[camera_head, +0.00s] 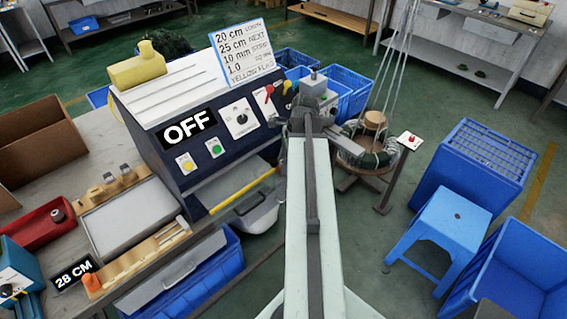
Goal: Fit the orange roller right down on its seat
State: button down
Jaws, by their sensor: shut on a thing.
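My gripper (308,108) is at the right side of the dark machine (150,130), seen from behind along my pale arm. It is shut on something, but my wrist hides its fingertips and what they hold. A red handle (270,93) and a small yellow-orange part (287,88) show just left of my gripper; I cannot tell whether the latter is the roller. A small orange piece (92,282) stands at the near end of a wooden rack (140,257) on the bench at left. The roller's seat cannot be made out.
The machine shows an OFF sign (188,127) and carries a notice board (241,53). A wire coil on a stand (364,150) is close right of my gripper. A blue stool (440,225) and blue crates (485,160) stand further right.

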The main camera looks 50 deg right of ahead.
jog(key=shift+f+b, duration=0.4)
jog(key=shift+f, duration=0.15)
jog(key=c, duration=0.8)
grip_release()
jog(key=shift+r, duration=0.2)
jog(key=shift+d+r+p, duration=0.1)
jog(key=shift+r+p, duration=0.25)
jog(key=shift+p, duration=0.15)
jog(key=p+v, duration=0.6)
jog(key=shift+s+r+p, duration=0.3)
jog(key=shift+r, duration=0.05)
jog(key=shift+d, duration=0.15)
